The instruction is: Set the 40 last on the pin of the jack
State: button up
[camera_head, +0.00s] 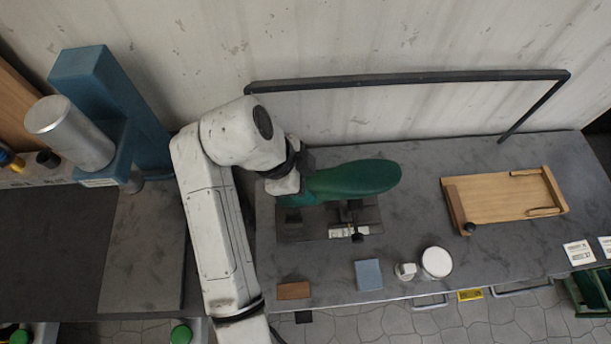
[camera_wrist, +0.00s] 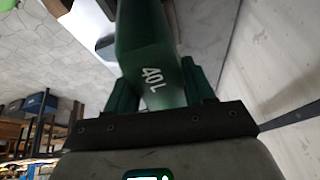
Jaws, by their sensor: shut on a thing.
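The green last (camera_head: 355,178) shows in the head view above the back of the workbench, its rounded end pointing right. In the wrist view the last (camera_wrist: 145,45) carries the white mark "40L". My gripper (camera_head: 304,176) is shut on its left end; in the wrist view the gripper (camera_wrist: 160,82) has one finger on each side of it. The jack (camera_head: 315,225), a dark base with a white label and a black knob, lies beneath the last. The last hides the jack's pin, so I cannot tell whether they touch.
A wooden tray (camera_head: 510,197) lies to the right. A brown block (camera_head: 293,291), a blue block (camera_head: 368,275) and a white-lidded jar (camera_head: 437,262) stand along the front edge. A dark rail (camera_head: 400,80) runs behind the bench. A blue press (camera_head: 110,110) stands at left.

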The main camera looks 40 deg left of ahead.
jog(key=shift+f+b, duration=1.85)
jog(key=shift+f, duration=0.9)
jog(key=o, duration=1.3)
jog(key=shift+f, duration=0.1)
jog(key=p+v, duration=0.2)
jog(key=v, duration=0.8)
jog(key=shift+s+a+r, duration=0.1)
jog(key=shift+s+r, duration=0.05)
jog(key=shift+r, duration=0.25)
